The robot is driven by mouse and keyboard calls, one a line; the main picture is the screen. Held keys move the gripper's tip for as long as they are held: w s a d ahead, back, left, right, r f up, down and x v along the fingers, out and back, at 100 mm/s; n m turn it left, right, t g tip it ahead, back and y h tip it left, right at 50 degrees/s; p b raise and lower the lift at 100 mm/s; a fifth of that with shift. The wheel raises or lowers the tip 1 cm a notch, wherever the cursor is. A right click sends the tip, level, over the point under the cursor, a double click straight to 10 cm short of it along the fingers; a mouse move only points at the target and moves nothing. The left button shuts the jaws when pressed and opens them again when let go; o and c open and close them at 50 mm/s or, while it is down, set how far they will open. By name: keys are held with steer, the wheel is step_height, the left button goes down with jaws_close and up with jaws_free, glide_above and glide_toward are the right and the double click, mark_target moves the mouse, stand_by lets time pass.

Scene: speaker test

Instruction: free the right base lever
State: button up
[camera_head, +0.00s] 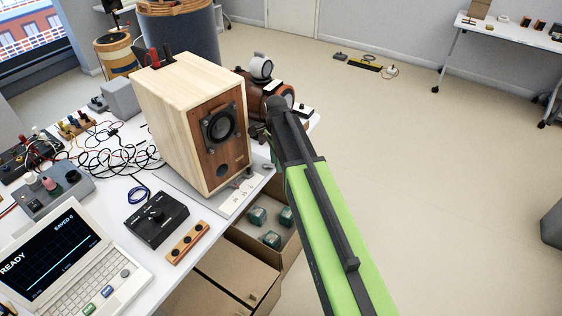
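A wooden speaker (180,120) with a dark round driver stands upright on a pale base plate (230,207) at the table's right side. A small dark part (249,172), possibly the right base lever, is at the speaker's lower front right corner. It is too small to tell its position. My green and black arm reaches up from the bottom right. Its dark far end (277,106) is to the right of the speaker, in front of a brown object (259,84) in the picture. My gripper's fingers cannot be made out, and I see nothing held.
A laptop (70,250), a black control box (157,220), a wooden block with holes (187,243) and tangled cables (115,150) occupy the table. An open cardboard box (288,247) with green items is below its right edge. The floor to the right is largely clear.

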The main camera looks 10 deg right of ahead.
steer(key=shift+r, duration=0.15)
step_height(320, 180, up, 17)
steer(key=p, duration=1.7)
steer(key=shift+s, duration=0.1)
steer(key=s+n, duration=1.5)
steer(key=n, duration=0.1)
steer(key=shift+s+d, duration=0.2)
steer(key=shift+d, duration=0.2)
